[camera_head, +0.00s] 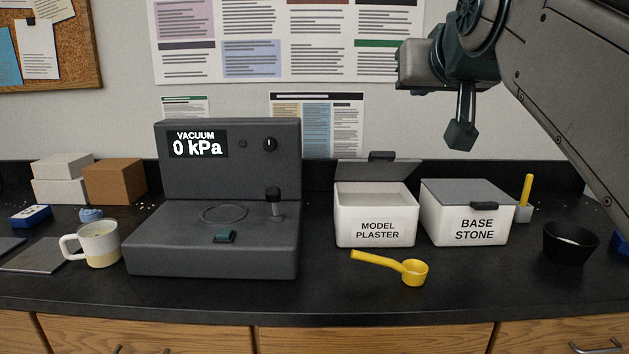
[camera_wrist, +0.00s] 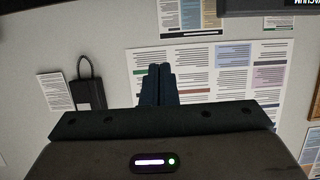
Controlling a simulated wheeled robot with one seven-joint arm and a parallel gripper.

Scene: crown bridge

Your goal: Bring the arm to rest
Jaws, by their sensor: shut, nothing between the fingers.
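My gripper (camera_head: 461,135) hangs at the upper right in the head view, in front of the wall and above the containers, clear of the counter. Its fingers are together with nothing between them. The wrist view shows the closed fingers (camera_wrist: 158,86) against the wall with its posters. My arm (camera_head: 570,90) reaches in from the right edge and covers part of the wall and the counter's right end.
On the black counter (camera_head: 330,303) stand a vacuum machine (camera_head: 230,195) reading 0 kPa, an open MODEL PLASTER box (camera_head: 375,215), a closed BASE STONE box (camera_head: 466,222), a yellow scoop (camera_head: 413,272), a black bowl (camera_head: 570,243) and a mug (camera_head: 98,244).

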